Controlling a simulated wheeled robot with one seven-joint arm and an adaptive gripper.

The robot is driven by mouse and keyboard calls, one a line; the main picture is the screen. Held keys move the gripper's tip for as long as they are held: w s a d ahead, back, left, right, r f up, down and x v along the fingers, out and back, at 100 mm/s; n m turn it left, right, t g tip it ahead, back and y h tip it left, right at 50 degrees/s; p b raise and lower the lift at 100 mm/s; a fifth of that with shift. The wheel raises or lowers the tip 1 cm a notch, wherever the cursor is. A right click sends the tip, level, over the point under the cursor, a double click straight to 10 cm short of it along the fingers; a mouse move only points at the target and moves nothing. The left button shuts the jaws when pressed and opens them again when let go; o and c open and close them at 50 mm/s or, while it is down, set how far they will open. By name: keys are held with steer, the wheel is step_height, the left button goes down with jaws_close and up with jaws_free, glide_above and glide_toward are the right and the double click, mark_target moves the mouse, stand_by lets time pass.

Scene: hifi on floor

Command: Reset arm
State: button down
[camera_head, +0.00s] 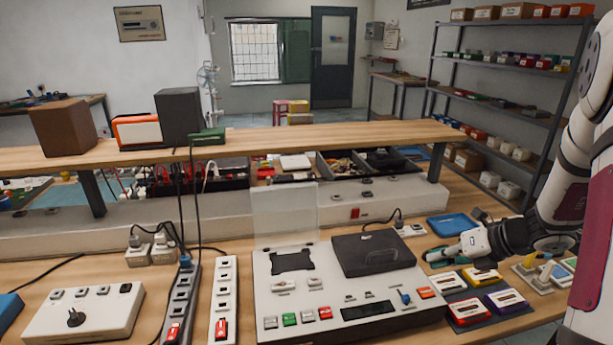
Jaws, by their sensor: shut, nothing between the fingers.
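My arm comes in from the right edge of the head view. My gripper (437,257) points left over the right part of the workbench and is shut with nothing held. It is just right of the black lid-like block on the cream device (345,320). Below and to the right of it lie several small cassette-like boxes (468,311) in red, yellow, white and purple. The exact gap between the fingertips and the bench is hard to tell.
A blue tray (453,224) lies behind my gripper. Power strips (224,300) and a white switch box (84,312) are on the left. A raised wooden shelf (300,140) spans the back. A clear upright panel (284,213) stands behind the cream device.

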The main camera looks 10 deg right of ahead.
steer(key=s+a+r+n+g, duration=0.2)
steer(key=s+a+r+n, duration=0.2)
steer(key=a+r+n, duration=0.4)
steer(key=s+a+r+n+g, duration=0.2)
steer(key=s+a+r+n, duration=0.35)
steer(key=a+n, duration=0.4)
steer(key=s+a+r+n+t+h, duration=0.1)
steer(key=s+r+n+h, duration=0.1)
steer(key=s+n, duration=0.5)
steer(key=s+a+r+n+h, duration=0.2)
steer(key=s+n, duration=0.5)
steer(key=n, duration=0.6)
step_height(320, 180, up, 2)
steer(key=shift+r+t+h, duration=0.1)
steer(key=shift+t+h, duration=0.3)
steer(key=shift+h, duration=0.4)
steer(key=shift+s+d, duration=0.1)
steer(key=shift+d, duration=0.05)
